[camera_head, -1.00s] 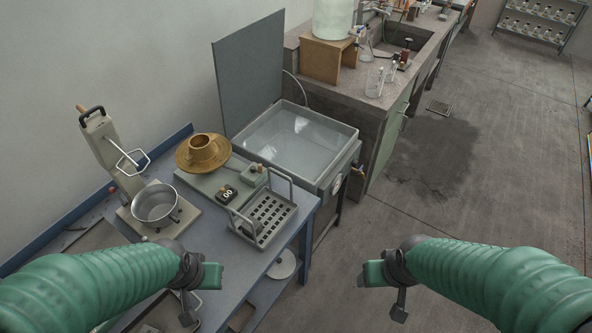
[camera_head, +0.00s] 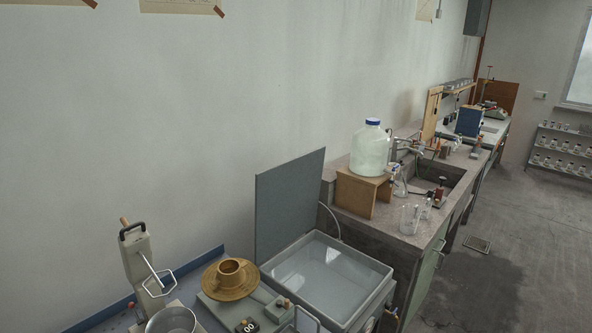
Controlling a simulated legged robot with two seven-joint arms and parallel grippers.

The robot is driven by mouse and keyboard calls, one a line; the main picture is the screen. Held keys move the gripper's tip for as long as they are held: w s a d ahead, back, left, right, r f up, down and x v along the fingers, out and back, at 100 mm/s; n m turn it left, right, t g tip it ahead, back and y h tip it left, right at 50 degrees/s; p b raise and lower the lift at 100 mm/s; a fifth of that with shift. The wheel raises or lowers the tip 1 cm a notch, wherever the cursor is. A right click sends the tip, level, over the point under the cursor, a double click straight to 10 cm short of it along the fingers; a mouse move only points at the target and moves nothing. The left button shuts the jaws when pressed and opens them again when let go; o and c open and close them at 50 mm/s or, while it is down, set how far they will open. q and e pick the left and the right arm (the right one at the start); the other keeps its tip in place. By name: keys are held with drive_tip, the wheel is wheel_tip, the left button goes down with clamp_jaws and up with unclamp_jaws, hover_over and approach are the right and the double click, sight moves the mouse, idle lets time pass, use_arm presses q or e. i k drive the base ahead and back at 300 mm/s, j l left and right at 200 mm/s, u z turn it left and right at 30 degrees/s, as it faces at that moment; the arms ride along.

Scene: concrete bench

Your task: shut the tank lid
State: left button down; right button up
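The tank (camera_head: 328,277) is a grey, open-topped rectangular basin holding what looks like clear water, at the lower middle of the head view. Its lid (camera_head: 290,203) is a flat grey panel standing upright along the tank's back left edge, near the wall. The lid is open. Neither of my grippers shows in the current view.
Left of the tank, a blue-edged bench holds a brass flanged piece (camera_head: 231,279), a steel pan (camera_head: 172,322) and a stand with a black handle (camera_head: 144,262). Right of it, the concrete bench carries a large bottle (camera_head: 369,150) on a wooden box (camera_head: 362,193) and glass beakers (camera_head: 410,219).

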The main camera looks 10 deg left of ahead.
sight(287, 194)
drive_tip(key=i+l+z, duration=0.4)
drive_tip(key=i+z, duration=0.2)
drive_tip(key=i, duration=0.25)
drive_tip(key=i+z, duration=0.3)
drive_tip(key=i, duration=0.15)
